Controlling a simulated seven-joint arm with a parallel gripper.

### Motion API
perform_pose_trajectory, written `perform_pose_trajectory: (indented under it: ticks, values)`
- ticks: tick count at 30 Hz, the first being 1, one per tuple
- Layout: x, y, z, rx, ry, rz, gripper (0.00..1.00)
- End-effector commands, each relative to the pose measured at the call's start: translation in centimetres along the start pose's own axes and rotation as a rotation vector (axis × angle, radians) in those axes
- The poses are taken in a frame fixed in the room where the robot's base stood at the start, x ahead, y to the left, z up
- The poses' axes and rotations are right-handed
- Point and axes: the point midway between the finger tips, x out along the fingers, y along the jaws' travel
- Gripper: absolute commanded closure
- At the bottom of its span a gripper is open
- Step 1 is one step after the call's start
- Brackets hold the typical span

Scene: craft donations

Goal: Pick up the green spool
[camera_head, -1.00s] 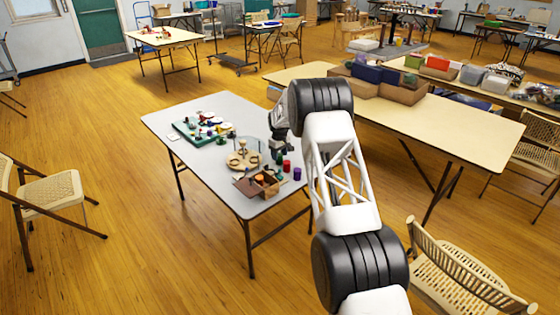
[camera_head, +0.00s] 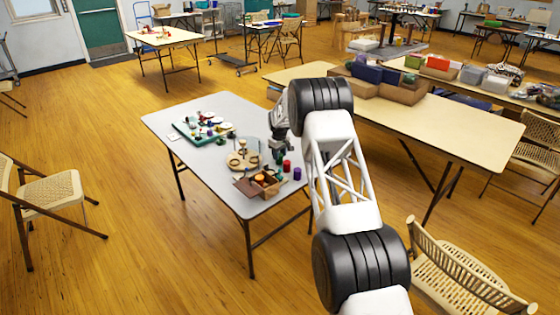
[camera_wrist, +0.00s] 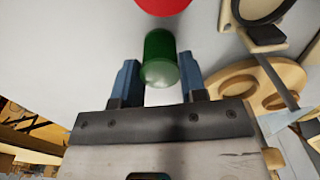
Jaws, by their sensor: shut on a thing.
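The green spool (camera_wrist: 159,58) stands out clearly in the wrist view, a dark green cylinder with a paler rounded end towards the camera. My gripper (camera_wrist: 160,80) has one blue finger on each side of it and is shut on it. In the head view my gripper (camera_head: 279,150) is small and low over the right side of the grey table (camera_head: 215,110), and the spool is mostly hidden there. I cannot tell whether the spool still touches the table.
A red spool (camera_head: 287,166) and a purple spool (camera_head: 297,174) stand close by on the right. A round wooden stand (camera_head: 243,160) and an open box (camera_head: 262,184) are to the left and front. A green board with small items (camera_head: 196,127) lies at the far left.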

Motion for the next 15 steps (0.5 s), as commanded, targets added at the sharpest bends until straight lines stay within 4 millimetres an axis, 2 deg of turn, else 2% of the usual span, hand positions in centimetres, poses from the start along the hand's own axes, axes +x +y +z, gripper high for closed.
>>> perform_pose_trajectory:
  ticks: [15]
  values:
    - [-2.7,0.0,0.0,0.0,0.002,0.001,0.76]
